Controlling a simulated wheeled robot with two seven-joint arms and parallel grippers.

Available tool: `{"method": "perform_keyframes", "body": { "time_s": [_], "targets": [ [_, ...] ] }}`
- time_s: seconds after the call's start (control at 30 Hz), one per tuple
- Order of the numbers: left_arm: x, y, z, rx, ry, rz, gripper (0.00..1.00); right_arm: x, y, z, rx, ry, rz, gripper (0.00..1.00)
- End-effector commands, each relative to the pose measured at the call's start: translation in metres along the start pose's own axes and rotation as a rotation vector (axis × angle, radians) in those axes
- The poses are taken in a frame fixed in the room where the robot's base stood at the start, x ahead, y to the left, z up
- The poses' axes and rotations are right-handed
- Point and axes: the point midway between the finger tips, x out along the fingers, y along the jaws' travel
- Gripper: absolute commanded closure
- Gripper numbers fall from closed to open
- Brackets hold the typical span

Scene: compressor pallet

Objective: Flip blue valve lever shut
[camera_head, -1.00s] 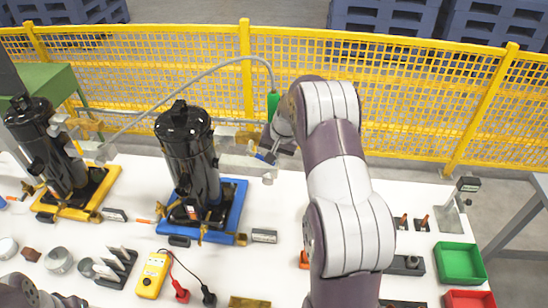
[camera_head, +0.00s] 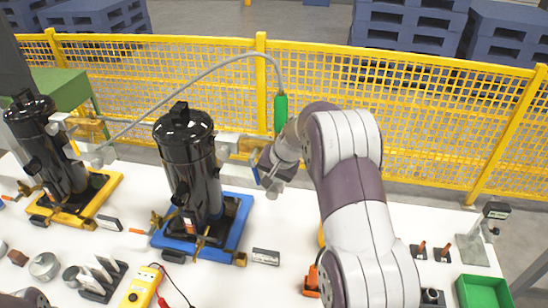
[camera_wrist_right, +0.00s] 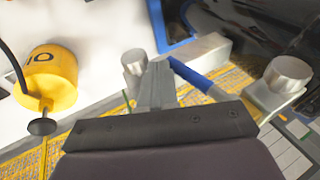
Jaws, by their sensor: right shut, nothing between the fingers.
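The blue valve lever (camera_wrist_right: 192,77) slants across the right wrist view, its grey base end toward the silver fitting at right. In the head view only a small blue piece of it (camera_head: 255,172) shows, beside the valve at the middle black compressor (camera_head: 187,150). My right gripper (camera_wrist_right: 158,72) is shut and empty, its fingertips close beside the lever's free end; I cannot tell whether they touch. It also shows in the head view (camera_head: 269,178), partly hidden by its wrist. My left gripper is not in view; part of my left arm shows at the bottom left corner.
A grey hose with a green sleeve (camera_head: 281,112) arches above the wrist. A yellow mesh fence (camera_head: 420,110) stands behind the white table. A blue pallet frame (camera_head: 232,222) holds the compressor. A yellow cylinder (camera_wrist_right: 50,78) stands at left in the wrist view.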

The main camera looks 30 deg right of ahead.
Motion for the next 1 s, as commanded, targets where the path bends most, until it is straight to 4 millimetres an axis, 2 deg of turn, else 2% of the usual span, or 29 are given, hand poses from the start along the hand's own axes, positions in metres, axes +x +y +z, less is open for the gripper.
{"method": "perform_keyframes", "body": {
  "time_s": [0.3,1.0],
  "targets": [
    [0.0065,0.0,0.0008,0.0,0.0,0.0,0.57,0.0082,-0.0044,0.0017,0.0,0.0,0.0,1.0],
    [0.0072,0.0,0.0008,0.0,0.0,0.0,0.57,0.0094,-0.0058,0.0018,0.0,0.0,0.0,1.0]
  ]
}}
